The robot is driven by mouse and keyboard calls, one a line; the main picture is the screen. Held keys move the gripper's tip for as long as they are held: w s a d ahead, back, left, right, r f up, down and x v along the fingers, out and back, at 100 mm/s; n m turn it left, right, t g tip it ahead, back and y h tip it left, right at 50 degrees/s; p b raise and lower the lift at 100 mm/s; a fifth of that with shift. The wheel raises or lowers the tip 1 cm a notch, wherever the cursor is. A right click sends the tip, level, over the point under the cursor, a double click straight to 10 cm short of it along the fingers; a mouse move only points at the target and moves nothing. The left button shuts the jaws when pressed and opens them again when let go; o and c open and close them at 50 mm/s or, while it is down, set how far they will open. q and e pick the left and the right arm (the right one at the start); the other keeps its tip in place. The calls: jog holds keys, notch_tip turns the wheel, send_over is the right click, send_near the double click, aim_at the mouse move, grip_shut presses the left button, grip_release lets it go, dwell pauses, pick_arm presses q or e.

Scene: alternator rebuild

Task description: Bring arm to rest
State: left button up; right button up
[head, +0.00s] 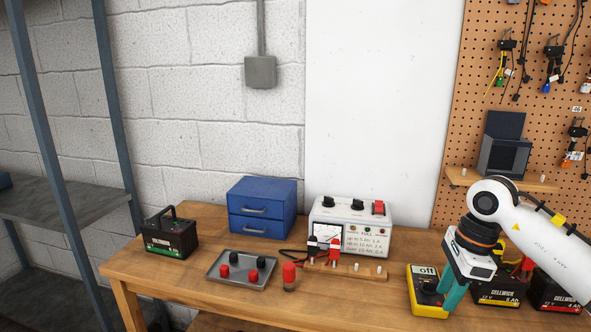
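My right arm comes in from the right edge, its white wrist bent downward. My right gripper (452,295) has teal fingers that point down beside a yellow and black box (428,308) with a display reading "off". The fingers overlap the right side of this box in the picture. I cannot tell whether they touch it, or whether they are open or shut. My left gripper and arm are not in view.
On the wooden bench (190,275) are a dark battery (170,238), blue drawers (262,208), a grey tray (232,278) with red and black caps, a red-topped cylinder (289,276) and a white tester (365,235). Batteries (497,297) stand behind my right wrist. The bench's front left is clear.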

jog(key=s+a+f+y, duration=0.25)
jog(key=a+y, duration=0.65)
jog(key=a, duration=1.1)
jog(key=s+a+r+m+t+y, duration=0.3)
jog(key=a+r+m+t+y, duration=0.25)
jog(key=r+m+y, duration=0.3)
jog(key=w+d+f+m+t+h, duration=0.25)
jog(key=d+m+t+h, duration=0.35)
jog(key=m, duration=0.8)
jog(key=w+d+f+m+t+h, duration=0.1)
jog(key=d+f+m+t+h, duration=0.3)
jog(key=m+t+h, duration=0.65)
jog(key=s+d+f+m+g+h, duration=0.35)
jog(key=d+f+m+g, duration=0.3)
jog(key=f+m, duration=0.45)
jog(key=s+d+f+m+g, duration=0.1)
jog(key=s+f+m+g, duration=0.2)
jog(key=s+f+g, duration=0.6)
jog(key=s+d+f+m+g, duration=0.1)
jog(key=s+f+m+g, duration=0.4)
jog(key=s, duration=0.9)
notch_tip(320, 180, down, 26)
jog(key=f+n, duration=0.1)
jog(key=n, duration=0.1)
jog(key=s+d+f, duration=0.2)
jog(key=s+f, duration=1.3)
jog(key=s, duration=0.2)
jog(key=shift+d+f+g+y, duration=0.25)
jog(key=shift+g+y, duration=0.1)
jog(key=shift+g, duration=0.1)
